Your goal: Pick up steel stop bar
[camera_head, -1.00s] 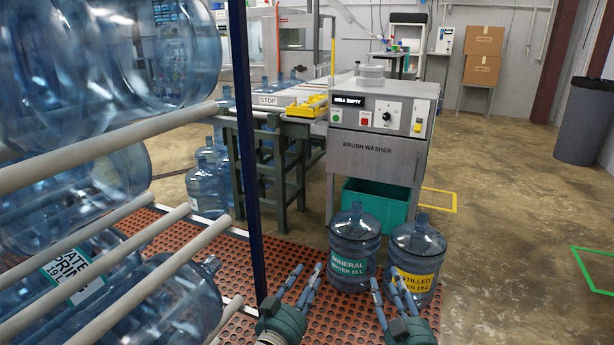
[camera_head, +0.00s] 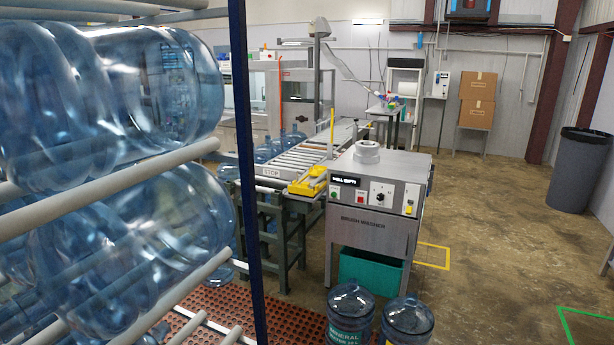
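I cannot tell how much of the pale metal there is the stop bar itself. A yellow piece (camera_head: 309,181) lies just right of the sign, at the conveyor's near corner. Neither of my grippers is in view.
The brush washer (camera_head: 377,205) stands right of the conveyor, with a teal bin (camera_head: 370,270) beneath. Two blue jugs (camera_head: 350,310) (camera_head: 406,320) stand in front. A jug rack with a dark blue post (camera_head: 246,150) fills the left. Open floor lies right.

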